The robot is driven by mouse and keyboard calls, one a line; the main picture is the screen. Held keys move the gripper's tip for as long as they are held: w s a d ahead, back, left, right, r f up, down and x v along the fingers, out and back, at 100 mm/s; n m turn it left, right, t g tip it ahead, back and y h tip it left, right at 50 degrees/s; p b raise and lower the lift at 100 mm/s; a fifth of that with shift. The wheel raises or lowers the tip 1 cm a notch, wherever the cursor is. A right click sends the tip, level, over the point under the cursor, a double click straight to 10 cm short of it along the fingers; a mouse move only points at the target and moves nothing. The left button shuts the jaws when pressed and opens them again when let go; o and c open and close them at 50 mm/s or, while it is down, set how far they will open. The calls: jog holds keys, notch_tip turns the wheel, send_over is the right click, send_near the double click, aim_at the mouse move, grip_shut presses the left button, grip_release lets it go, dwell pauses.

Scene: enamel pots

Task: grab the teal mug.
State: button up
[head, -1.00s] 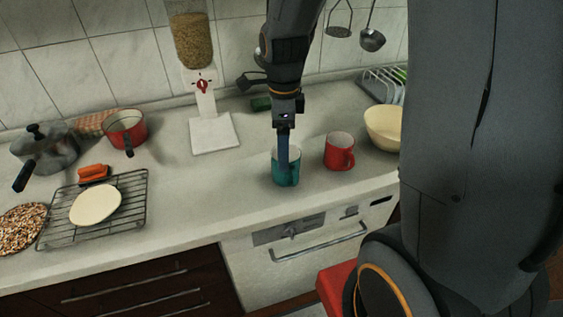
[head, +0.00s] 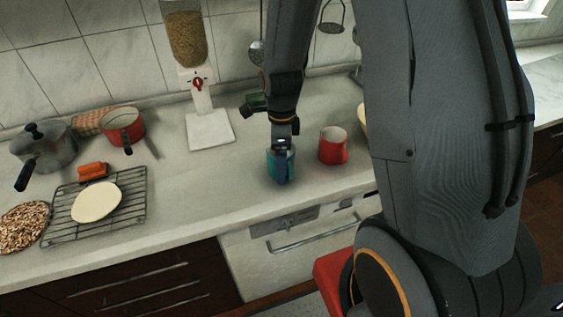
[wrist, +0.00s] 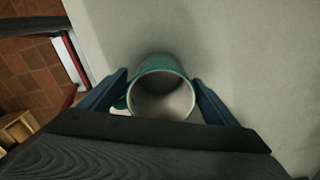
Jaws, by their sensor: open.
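The teal mug (head: 271,166) stands upright on the counter near its front edge. In the wrist view the mug (wrist: 158,64) is seen from above, with a pale, empty inside. My gripper (head: 281,176) is open and lowered at the mug in the head view, partly covering it. In the wrist view my gripper (wrist: 161,84) has one blue finger on each side of the mug. The left finger is close to a part that sticks out at the mug's left, likely its handle. I cannot tell whether either finger touches the mug.
A red mug (head: 332,147) stands close to the right. A white grain dispenser (head: 209,129) stands behind. To the left are a wire rack (head: 128,205) with a flat dough round (head: 97,202), a red pot (head: 123,128) and a grey pot (head: 45,150). The counter between is clear.

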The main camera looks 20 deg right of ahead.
jog(key=c, duration=1.4)
jog(key=shift+r, duration=0.1)
